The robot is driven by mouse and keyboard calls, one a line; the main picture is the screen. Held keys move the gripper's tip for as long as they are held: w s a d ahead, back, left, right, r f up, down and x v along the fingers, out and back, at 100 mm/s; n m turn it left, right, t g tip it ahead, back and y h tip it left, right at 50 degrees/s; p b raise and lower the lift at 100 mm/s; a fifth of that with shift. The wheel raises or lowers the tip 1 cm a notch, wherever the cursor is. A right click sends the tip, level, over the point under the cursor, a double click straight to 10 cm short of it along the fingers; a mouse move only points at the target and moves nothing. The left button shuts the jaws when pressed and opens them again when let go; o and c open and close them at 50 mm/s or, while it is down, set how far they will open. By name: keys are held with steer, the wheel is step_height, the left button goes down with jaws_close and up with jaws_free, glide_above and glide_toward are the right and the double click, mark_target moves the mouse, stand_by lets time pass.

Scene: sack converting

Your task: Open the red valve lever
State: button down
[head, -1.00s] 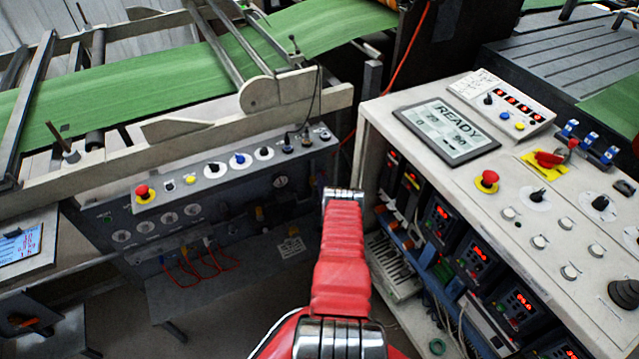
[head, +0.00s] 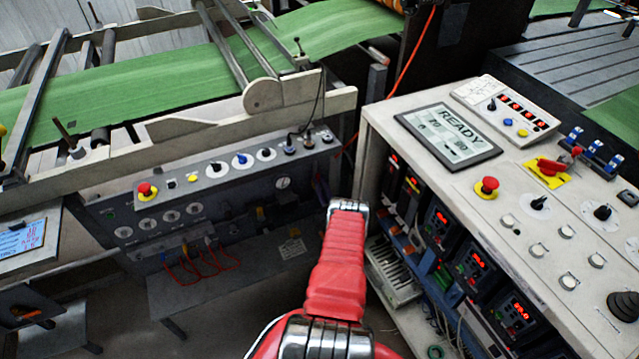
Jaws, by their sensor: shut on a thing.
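A red handle (head: 549,167) sits on a yellow plate on top of the right-hand control cabinet. It looks like a rotary lever, with a red piece angled up at its right side. I cannot tell whether it is the valve lever. No other red lever shows clearly. My red arm rises from the bottom middle to a metal joint in front of the gap between the two control panels. My gripper is not in view, so what it holds and how it stands to the lever are hidden.
The right cabinet (head: 583,252) has an open front full of electronics, and a READY display (head: 447,135) on top. A grey panel (head: 205,182) with knobs and a red button (head: 147,190) stands at left. Green sheet (head: 130,95) runs over rollers behind. Orange cables loop below the panel.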

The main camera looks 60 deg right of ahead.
steer(key=shift+s+a+f, duration=0.15)
steer(key=shift+f, duration=0.25)
steer(key=c, duration=2.2)
jaws_free()
steer(key=o, duration=0.5)
steer(key=shift+r, duration=0.2)
steer(key=v, duration=1.3)
steer(key=shift+s+a+f, duration=0.15)
steer(key=shift+s, duration=0.1)
